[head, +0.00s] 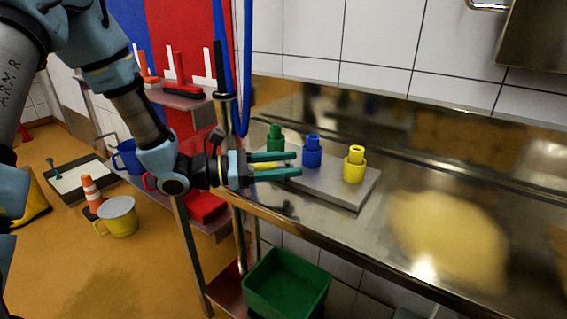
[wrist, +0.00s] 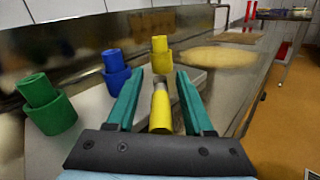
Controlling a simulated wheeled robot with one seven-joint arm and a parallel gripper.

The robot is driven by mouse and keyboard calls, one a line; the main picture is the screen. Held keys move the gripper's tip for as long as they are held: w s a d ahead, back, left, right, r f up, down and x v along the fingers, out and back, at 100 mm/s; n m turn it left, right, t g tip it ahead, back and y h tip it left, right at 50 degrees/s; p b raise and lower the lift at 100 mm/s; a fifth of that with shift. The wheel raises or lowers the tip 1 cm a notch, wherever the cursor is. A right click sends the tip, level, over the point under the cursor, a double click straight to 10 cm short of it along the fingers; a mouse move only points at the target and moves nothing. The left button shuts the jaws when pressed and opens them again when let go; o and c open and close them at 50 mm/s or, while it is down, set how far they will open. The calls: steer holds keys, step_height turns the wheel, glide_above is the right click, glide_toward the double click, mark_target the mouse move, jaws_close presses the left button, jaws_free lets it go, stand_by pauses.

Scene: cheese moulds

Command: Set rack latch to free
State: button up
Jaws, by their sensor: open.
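My gripper (head: 296,164) is open and level over the left end of a grey plate (head: 333,186) on the steel bench. In the wrist view, a yellow rod (wrist: 160,115) with a greyish far end lies between the two teal fingers, with gaps either side. I cannot tell what supports it. Green (head: 275,138), blue (head: 312,151) and yellow (head: 354,164) stepped cylinders stand on the plate, apart from the fingers. No part is clearly identifiable as the rack latch. A black upright handle (head: 218,67) stands by the shelf rack, behind my wrist.
A steel bench (head: 385,245) runs right along the tiled wall, with a yellowish patch on it. Blue hoses (head: 247,65) hang beside the rack. A green crate (head: 287,283) sits below the bench. Brushes, a blue jug (head: 126,157) and a yellow bucket (head: 118,219) are left.

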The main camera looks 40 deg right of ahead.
steer(key=shift+c, duration=0.2)
jaws_close()
stand_by(1.1)
